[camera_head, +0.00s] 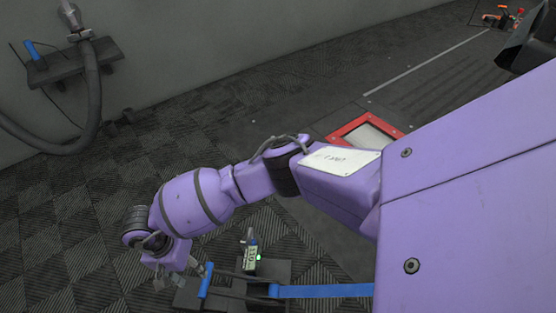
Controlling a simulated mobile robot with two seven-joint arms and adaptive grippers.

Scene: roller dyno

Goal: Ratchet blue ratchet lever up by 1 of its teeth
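The blue ratchet lever (206,280) stands up at a slant from a dark ratchet base (225,290) on the floor at the bottom of the view. A blue strap (320,291) runs from the base to the right, under my purple body. My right gripper (169,283) is just left of the lever, at the end of my purple arm. Its small grey fingers look spread apart with nothing between them. I see a gap between them and the lever, though contact is hard to judge. My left gripper is not in view.
A small device with a lit display and green light (251,256) stands just right of the lever. A wall shelf (70,62) with a blue handle and thick hose is at upper left. A red-framed floor plate (366,132) lies behind my arm. The tiled floor at left is clear.

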